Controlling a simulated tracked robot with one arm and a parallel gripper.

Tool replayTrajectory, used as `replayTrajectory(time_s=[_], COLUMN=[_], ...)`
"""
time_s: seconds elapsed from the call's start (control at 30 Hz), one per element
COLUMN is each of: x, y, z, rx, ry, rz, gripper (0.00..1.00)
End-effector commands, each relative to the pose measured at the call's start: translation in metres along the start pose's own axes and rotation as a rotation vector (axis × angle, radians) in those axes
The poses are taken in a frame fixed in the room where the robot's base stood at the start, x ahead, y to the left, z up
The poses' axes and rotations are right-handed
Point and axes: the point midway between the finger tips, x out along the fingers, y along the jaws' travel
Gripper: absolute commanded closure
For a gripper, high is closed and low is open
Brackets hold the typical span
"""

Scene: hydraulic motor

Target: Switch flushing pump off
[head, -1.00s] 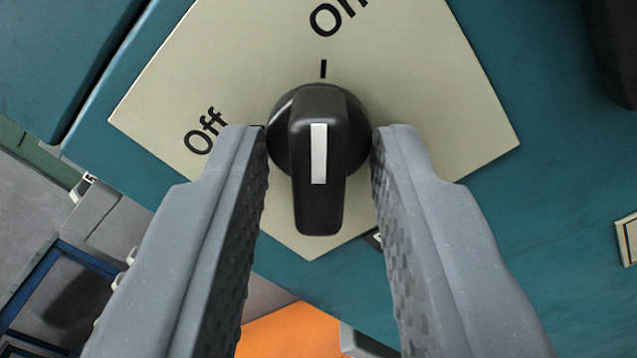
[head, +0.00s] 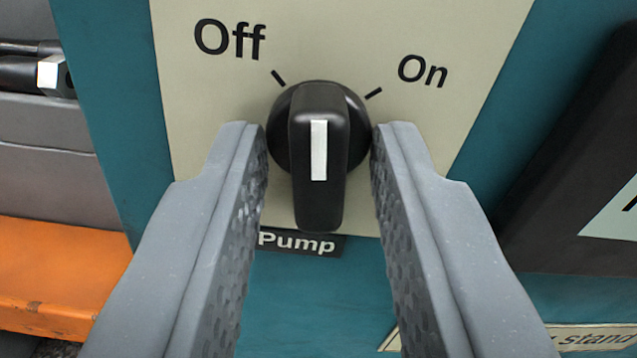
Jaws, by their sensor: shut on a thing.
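The black rotary knob (head: 320,205) with a white pointer line sits on a cream plate (head: 190,130) in the middle of the head view. "Off" (head: 230,40) is printed at its upper left and "On" (head: 422,70) at its upper right, each with a short black mark. The white line stands upright in the picture, between the two marks and a little closer to the Off mark. My gripper (head: 319,145) is shut on the knob, one grey finger on each side.
A black label reading "Pump" (head: 298,244) is under the knob, partly hidden by the left finger. The plate is on a teal panel (head: 310,315). A dark box (head: 570,150) is at the right, and an orange surface (head: 60,275) at lower left.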

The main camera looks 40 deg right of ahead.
Motion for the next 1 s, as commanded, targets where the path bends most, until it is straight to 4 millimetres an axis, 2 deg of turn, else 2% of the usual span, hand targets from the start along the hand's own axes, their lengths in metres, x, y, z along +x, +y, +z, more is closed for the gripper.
replayTrajectory(time_s=[0.5,0.7,1.0], x=[-0.0001,-0.0001,-0.0001], y=[0.0001,-0.0006,-0.0011], z=[-0.0007,-0.0011,-0.0011], rx=[-0.445,-0.554,-0.629], ry=[-0.001,0.001,0.002], rz=[-0.001,-0.003,-0.004], gripper=[0.97,0.97,0.97])
